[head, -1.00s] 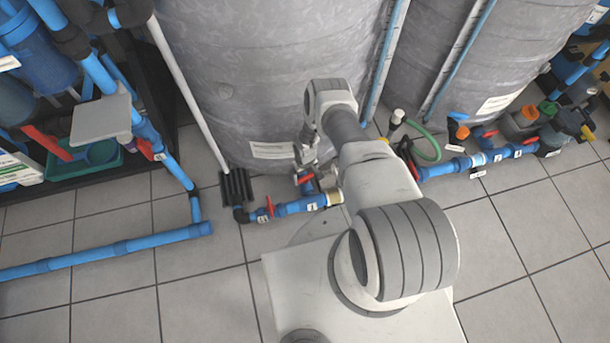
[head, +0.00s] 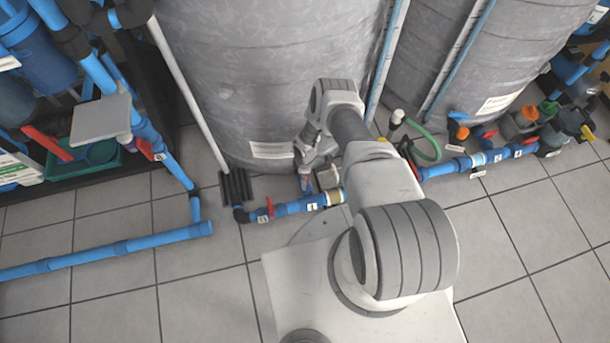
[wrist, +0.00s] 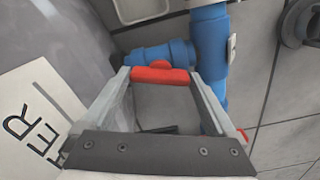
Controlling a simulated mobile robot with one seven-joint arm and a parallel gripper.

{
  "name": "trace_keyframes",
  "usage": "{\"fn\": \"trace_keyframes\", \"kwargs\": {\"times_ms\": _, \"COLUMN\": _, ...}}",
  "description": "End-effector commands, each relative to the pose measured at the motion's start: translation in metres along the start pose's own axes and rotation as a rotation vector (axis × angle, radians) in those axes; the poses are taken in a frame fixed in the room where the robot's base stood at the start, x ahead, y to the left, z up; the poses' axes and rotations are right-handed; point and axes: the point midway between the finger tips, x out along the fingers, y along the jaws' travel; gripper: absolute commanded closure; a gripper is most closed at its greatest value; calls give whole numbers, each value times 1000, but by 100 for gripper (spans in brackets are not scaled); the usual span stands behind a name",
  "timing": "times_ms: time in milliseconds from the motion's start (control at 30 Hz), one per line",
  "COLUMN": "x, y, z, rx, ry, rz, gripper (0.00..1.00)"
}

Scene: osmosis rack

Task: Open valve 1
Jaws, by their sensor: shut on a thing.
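A red valve handle (wrist: 160,73) lies between the two fingertips of my gripper (wrist: 160,78) in the wrist view. The fingers are shut on its two ends. The handle lies crosswise in that view, alongside a short blue pipe branch (wrist: 155,55) that joins a larger blue pipe (wrist: 211,50). In the head view my gripper (head: 306,172) is low in front of the left grey tank, over the blue pipe stub (head: 306,186). There it hides the handle. I cannot read which number this valve bears.
Another red-handled valve (head: 270,207) sits on the floor pipe just left. The grey tank (head: 250,80) stands close behind my gripper. More blue piping with valves (head: 470,161) runs to the right. Tiled floor (head: 120,270) is open at the front left.

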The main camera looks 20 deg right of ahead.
Motion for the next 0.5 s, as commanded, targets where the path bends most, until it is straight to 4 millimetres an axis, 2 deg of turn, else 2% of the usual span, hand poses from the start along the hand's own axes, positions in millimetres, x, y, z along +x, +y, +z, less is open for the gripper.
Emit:
{"fn": "trace_keyframes", "kwargs": {"times_ms": 233, "x": 0, "y": 0, "z": 0, "rx": -185, "ry": 0, "rz": -1, "gripper": 63}}
{"fn": "trace_keyframes", "kwargs": {"times_ms": 500, "x": 0, "y": 0, "z": 0, "rx": -311, "ry": 0, "rz": -1, "gripper": 63}}
